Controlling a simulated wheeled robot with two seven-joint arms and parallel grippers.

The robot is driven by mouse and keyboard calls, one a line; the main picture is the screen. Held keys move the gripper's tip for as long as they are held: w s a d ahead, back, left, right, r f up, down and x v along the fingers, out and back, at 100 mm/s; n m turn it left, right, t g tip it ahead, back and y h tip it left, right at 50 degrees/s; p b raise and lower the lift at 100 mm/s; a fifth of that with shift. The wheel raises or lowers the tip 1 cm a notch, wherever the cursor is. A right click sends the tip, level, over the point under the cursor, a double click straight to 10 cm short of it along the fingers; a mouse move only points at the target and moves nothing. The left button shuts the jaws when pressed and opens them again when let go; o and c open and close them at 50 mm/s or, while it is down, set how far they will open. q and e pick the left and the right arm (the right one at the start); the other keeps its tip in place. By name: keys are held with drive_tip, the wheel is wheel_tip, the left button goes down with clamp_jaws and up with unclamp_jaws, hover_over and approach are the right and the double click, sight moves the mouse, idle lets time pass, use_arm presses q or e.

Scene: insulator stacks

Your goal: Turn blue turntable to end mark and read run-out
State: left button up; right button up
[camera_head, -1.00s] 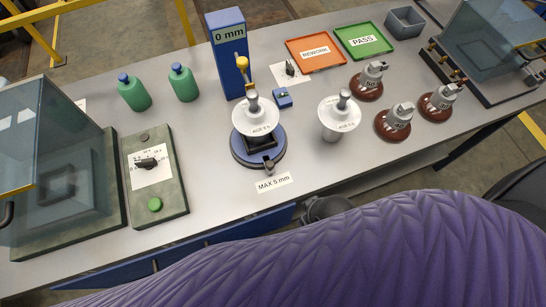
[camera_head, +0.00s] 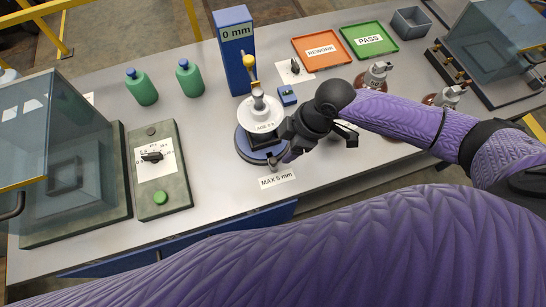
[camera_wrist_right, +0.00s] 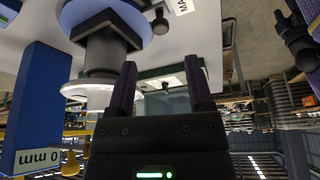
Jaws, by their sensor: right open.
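The blue turntable (camera_head: 243,147) stands on the grey bench with a white disc-shaped insulator (camera_head: 260,117) upright on it. A blue gauge column (camera_head: 236,70) behind it reads 0 mm, with a yellow-tipped indicator (camera_head: 249,62) beside the insulator top. A small handle (camera_head: 272,161) sticks out at the turntable's front. My right gripper (camera_head: 284,152) is at the turntable's front right, close to the handle; contact cannot be told. In the right wrist view its fingers (camera_wrist_right: 160,70) are apart with nothing between them, and the handle knob (camera_wrist_right: 160,23) lies beyond them. My left gripper is out of view.
A MAX 5 mm label (camera_head: 277,180) lies in front. A small blue block (camera_head: 287,95) sits right of the gauge. Green bottles (camera_head: 142,87) and a dial panel (camera_head: 160,190) stand left. The REWORK tray (camera_head: 321,48) and PASS tray (camera_head: 369,40) lie behind. My arm hides the second white insulator.

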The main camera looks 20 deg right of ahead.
sight(273, 160)
drive_tip(key=b+x, duration=0.2)
drive_tip(key=x, duration=0.6)
drive_tip(key=shift+a+f, duration=0.2)
clamp_jaws()
idle(0.9)
